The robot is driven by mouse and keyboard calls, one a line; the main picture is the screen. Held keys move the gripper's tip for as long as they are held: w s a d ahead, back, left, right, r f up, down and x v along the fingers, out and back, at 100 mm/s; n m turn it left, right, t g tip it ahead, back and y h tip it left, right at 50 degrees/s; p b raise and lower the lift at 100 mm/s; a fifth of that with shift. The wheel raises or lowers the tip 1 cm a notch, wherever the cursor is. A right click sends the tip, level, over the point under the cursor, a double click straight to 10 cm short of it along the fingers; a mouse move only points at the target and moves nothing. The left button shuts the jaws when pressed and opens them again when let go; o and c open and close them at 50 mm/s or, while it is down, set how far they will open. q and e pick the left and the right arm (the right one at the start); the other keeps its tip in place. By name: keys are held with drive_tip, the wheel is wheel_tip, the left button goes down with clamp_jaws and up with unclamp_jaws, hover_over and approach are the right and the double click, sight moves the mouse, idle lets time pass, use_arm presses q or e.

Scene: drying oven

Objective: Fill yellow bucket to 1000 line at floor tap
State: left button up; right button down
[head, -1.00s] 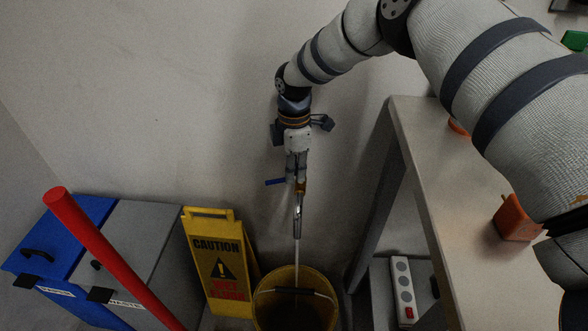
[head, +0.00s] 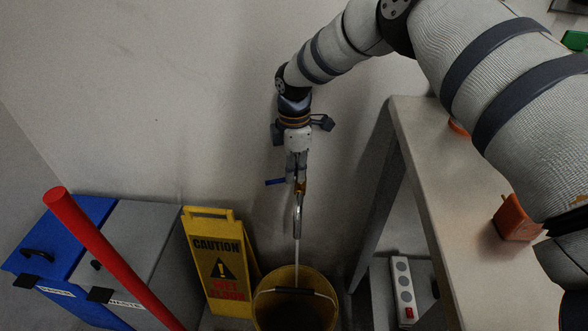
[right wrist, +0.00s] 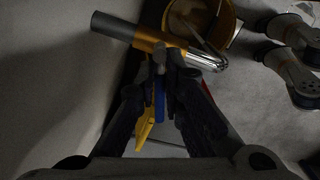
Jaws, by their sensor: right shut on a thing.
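The floor tap is on the wall, with a chrome spout (head: 298,218) pointing down and a blue lever (head: 275,182). My right gripper (head: 298,178) is shut on the lever, which also shows between its fingers in the right wrist view (right wrist: 159,100). There, the tap's brass and chrome body (right wrist: 206,61) lies just beyond the fingertips. A thin pale stream (head: 297,250) falls from the spout toward the yellow bucket (head: 268,312). The bucket stands upright below, its handle across the opening. Its level and 1000 line cannot be read. My left gripper is out of view.
A yellow caution sign (head: 219,265) stands left of the bucket. Blue and grey bins (head: 75,240) and a red pole (head: 110,255) are farther left. A table (head: 425,165) stands right, with a power strip (head: 403,290) beneath it.

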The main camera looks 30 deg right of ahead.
idle(0.4)
drive_tip(key=m, duration=0.3)
drive_tip(key=shift+w+d, duration=0.15)
drive_tip(key=shift+w, duration=0.05)
drive_tip(key=c, duration=1.6)
unclamp_jaws()
drive_tip(key=shift+c, duration=0.2)
